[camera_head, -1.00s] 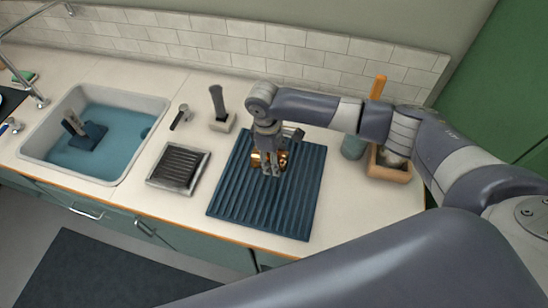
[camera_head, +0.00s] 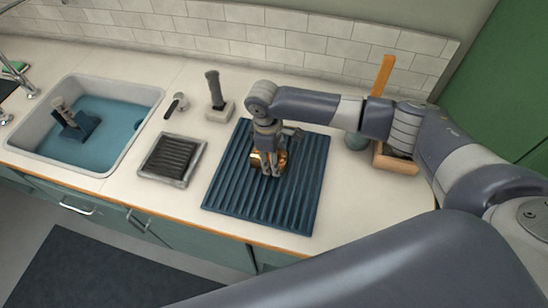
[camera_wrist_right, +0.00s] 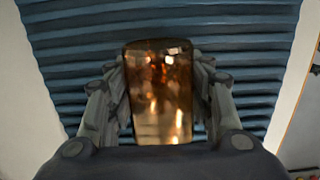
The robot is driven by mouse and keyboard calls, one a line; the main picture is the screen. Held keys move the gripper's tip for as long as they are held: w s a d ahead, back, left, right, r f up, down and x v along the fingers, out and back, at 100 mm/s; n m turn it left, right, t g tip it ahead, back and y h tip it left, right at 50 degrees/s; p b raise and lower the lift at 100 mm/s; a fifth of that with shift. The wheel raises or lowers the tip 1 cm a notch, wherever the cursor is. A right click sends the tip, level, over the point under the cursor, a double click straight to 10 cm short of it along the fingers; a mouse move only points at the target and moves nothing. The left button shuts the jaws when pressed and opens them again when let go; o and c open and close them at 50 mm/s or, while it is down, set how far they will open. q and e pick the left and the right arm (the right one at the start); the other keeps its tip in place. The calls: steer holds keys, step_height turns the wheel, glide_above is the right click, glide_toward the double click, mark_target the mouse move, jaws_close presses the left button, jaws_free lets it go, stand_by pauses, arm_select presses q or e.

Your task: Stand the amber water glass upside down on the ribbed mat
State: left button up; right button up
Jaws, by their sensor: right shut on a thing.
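The amber water glass (camera_wrist_right: 160,95) is between the two fingers of my right gripper (camera_wrist_right: 160,110) in the right wrist view, with the mat's ribs behind it. In the head view, my right gripper (camera_head: 268,170) is over the middle of the dark blue ribbed mat (camera_head: 228,190). It is shut on the glass, which shows as amber patches (camera_head: 256,160) beside the fingers. The fingers hide much of the glass in the head view. I cannot tell which end is its mouth, or whether it touches the mat. My left gripper is not in view.
Left of the mat are a small tray with a dark ribbed inside (camera_head: 150,172), a grey-handled tool in a base (camera_head: 215,90) and a sink of bluish water (camera_head: 125,118). A wooden-handled item (camera_head: 383,75) and a teal vessel (camera_head: 356,141) stand right of the mat.

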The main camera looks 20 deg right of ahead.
steer(key=shift+f, duration=0.2)
stand_by(0.4)
steer(key=o, duration=1.3)
